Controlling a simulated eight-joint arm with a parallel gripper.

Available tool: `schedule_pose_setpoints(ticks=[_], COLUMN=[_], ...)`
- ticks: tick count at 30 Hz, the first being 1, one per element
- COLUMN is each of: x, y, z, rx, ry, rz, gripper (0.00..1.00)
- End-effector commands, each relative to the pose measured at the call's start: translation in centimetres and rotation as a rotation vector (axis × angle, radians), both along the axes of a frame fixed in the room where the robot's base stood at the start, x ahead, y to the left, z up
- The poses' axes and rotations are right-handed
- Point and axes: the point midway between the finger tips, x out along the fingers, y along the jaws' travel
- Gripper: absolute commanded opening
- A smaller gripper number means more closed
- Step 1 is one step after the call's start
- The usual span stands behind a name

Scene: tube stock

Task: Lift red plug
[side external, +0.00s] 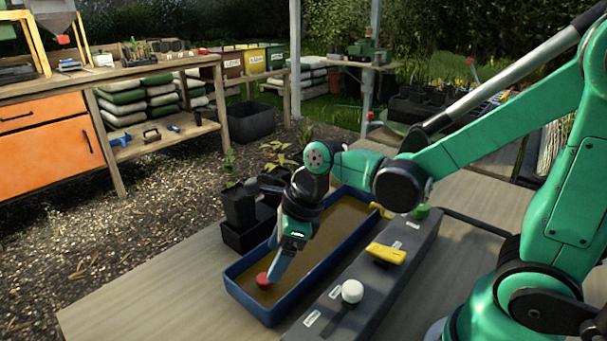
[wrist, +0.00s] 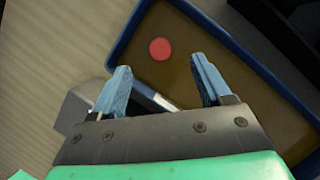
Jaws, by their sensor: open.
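The red plug (side external: 263,280) is a small round red piece in the near end of a blue-rimmed tray (side external: 232,286) with a brown bottom. In the wrist view the red plug (wrist: 160,49) lies beyond the fingertips, roughly centred between them. My gripper (side external: 273,272) points down over the tray, close to the plug in the side view. In the wrist view my gripper (wrist: 162,72) has its two blue fingers wide apart with nothing between them. The plug is clear of both fingers in that view.
A dark grey block (side external: 331,317) with a white knob (side external: 352,291), a yellow handle (side external: 386,253) and a green knob (side external: 420,212) stands right of the tray. Black pots (side external: 238,207) stand to its left. The wooden tabletop (side external: 130,300) is bare at the front left.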

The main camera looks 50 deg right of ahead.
Motion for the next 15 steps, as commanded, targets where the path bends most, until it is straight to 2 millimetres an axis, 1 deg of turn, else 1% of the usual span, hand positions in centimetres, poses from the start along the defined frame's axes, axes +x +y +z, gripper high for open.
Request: schedule_pose_setpoints(ticks=[9, 15], x=[0.9, 1.2], y=[0.9, 1.2], z=[-2.9, -4.2], rx=[-0.002, -0.003], ry=[-0.002, -0.002], rz=[0.003, 0.004], gripper=[0.71, 0.71])
